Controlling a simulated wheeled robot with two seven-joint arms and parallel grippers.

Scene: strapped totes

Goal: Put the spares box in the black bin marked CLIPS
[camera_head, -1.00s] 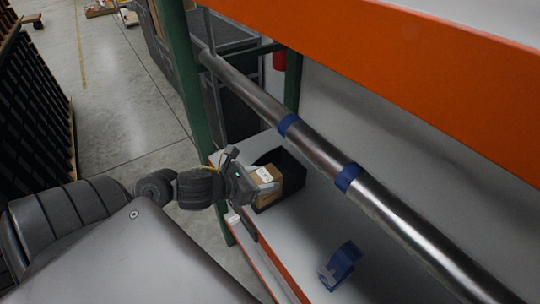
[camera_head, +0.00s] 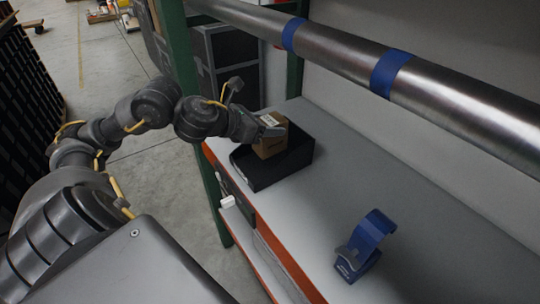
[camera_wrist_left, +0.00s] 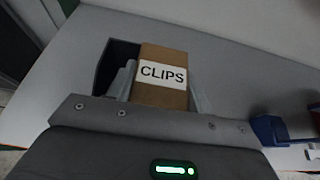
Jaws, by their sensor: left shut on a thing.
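A small brown cardboard box (camera_head: 270,148) is held between the fingers of my left gripper (camera_head: 268,130). In the left wrist view the box (camera_wrist_left: 160,97) carries a white label reading CLIPS, and the gripper fingers (camera_wrist_left: 162,92) clasp its two sides. The black open bin (camera_head: 268,177) stands on the grey shelf. The box is at the bin's opening, its lower part overlapping the bin in the picture. I cannot tell whether it touches the bin floor. No marking is readable on the bin. Its dark wall (camera_wrist_left: 112,70) shows left of the box. My right gripper is out of view.
A blue tape dispenser (camera_head: 362,247) stands on the grey shelf (camera_head: 385,187) nearer me. A thick metal pipe (camera_head: 345,57) with blue bands crosses above the shelf. A green post (camera_head: 178,60) stands left of the bin. The shelf between bin and dispenser is clear.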

